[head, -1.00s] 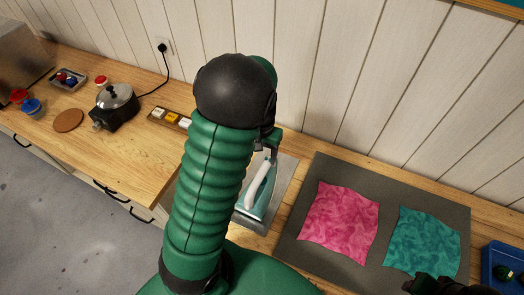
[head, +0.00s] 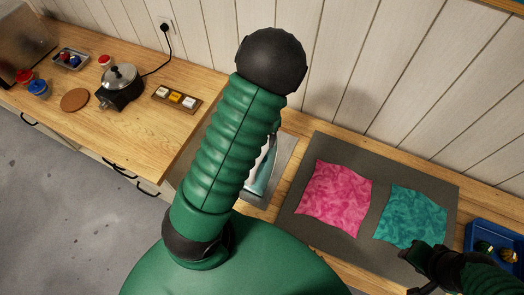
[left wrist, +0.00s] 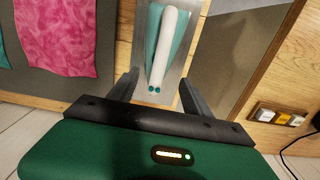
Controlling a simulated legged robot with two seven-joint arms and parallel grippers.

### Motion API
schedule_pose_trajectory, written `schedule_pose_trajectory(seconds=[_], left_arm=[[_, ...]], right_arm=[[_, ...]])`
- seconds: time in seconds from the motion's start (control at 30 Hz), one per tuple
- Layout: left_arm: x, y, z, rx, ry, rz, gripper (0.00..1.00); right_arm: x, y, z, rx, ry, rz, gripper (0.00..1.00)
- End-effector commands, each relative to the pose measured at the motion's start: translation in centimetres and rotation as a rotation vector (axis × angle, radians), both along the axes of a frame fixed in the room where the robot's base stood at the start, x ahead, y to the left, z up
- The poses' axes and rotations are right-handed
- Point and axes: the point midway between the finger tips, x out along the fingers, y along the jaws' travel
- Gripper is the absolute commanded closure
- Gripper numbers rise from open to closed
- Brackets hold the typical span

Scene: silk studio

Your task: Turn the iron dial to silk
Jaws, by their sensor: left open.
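The iron (head: 262,172) has a teal body and a white handle and sits on a grey metal plate (head: 285,160). My left arm hides much of it in the head view. In the left wrist view the iron (left wrist: 166,45) lies ahead, with two small teal spots at the handle's near end. My left gripper (left wrist: 158,90) is open, its fingers on either side of that handle end, with nothing held; contact is unclear. I cannot make out the dial or its setting. My right gripper (head: 425,265) is at the lower right by the teal cloth; its jaws are unclear.
A pink cloth (head: 336,198) and a teal cloth (head: 411,217) lie on a grey mat (head: 382,184) right of the iron. A blue tray (head: 480,232) is at far right. A slow cooker (head: 120,88) and a block with coloured squares (head: 176,98) stand on the left counter.

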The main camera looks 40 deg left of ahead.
Motion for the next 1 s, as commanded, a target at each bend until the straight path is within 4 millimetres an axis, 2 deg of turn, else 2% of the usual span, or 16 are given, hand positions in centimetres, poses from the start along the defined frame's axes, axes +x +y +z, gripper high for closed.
schedule_pose_trajectory(seconds=[0.3,0.5,0.67,0.9,1.0], left_arm=[[-0.2,0.0,-8.4,-0.003,0.006,0.004,0.42],[-0.1,0.0,-12.3,-0.002,0.002,0.003,0.42],[-0.1,0.0,-13.7,-0.001,0.000,0.003,0.42],[0.0,0.0,-13.8,-0.001,-0.001,0.002,0.42],[0.0,0.0,-13.8,-0.001,-0.001,0.002,0.55]], right_arm=[[0.0,0.0,1.1,0.000,-0.001,0.000,0.64],[0.0,0.0,1.8,0.000,-0.001,0.000,0.64],[0.0,0.0,1.9,0.000,-0.001,0.000,0.64],[0.0,0.0,1.8,0.000,-0.001,0.000,0.64],[0.0,0.0,1.8,0.000,-0.001,0.000,0.64]])
